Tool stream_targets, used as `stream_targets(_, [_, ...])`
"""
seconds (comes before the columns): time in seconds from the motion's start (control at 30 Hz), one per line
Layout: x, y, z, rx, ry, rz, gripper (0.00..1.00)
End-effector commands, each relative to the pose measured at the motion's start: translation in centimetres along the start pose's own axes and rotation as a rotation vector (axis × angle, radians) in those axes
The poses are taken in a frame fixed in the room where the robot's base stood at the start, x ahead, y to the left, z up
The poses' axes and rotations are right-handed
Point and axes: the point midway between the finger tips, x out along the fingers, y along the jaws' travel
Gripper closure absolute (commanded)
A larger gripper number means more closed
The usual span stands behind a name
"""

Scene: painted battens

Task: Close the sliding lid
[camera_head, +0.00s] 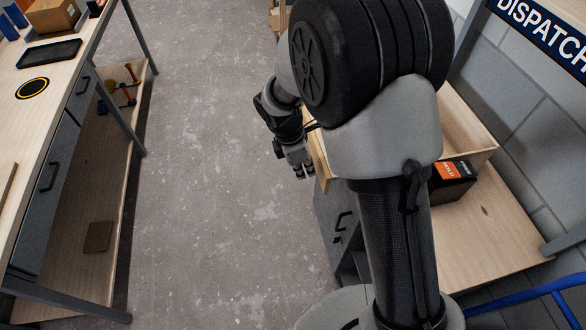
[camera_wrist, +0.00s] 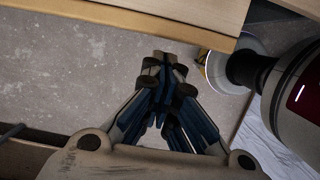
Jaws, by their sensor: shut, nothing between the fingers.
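I cannot make out a sliding lid for certain in either view; my arm hides much of the right-hand bench. A light wooden edge (camera_head: 318,160) shows just right of my gripper (camera_head: 300,172) in the head view. In the wrist view a wooden board (camera_wrist: 130,18) crosses the top, close beyond my fingertips. I cannot tell whether it belongs to the lid or the bench. My gripper (camera_wrist: 165,64) is shut and empty, above the floor beside the wood. I see no clear contact.
A black box with an orange label (camera_head: 453,178) stands on the right-hand wooden bench (camera_head: 490,235). The left workbench (camera_head: 35,75) carries a black tray (camera_head: 50,53) and a cardboard box (camera_head: 52,17). The concrete floor (camera_head: 205,160) between is clear. A blue tube (camera_head: 530,293) is at lower right.

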Motion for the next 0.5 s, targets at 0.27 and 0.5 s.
stream_targets(0.27, [0.17,-0.02,0.90,-0.001,0.000,0.000,1.00])
stream_targets(0.5, [0.16,-0.02,0.93,0.000,0.000,0.000,1.00])
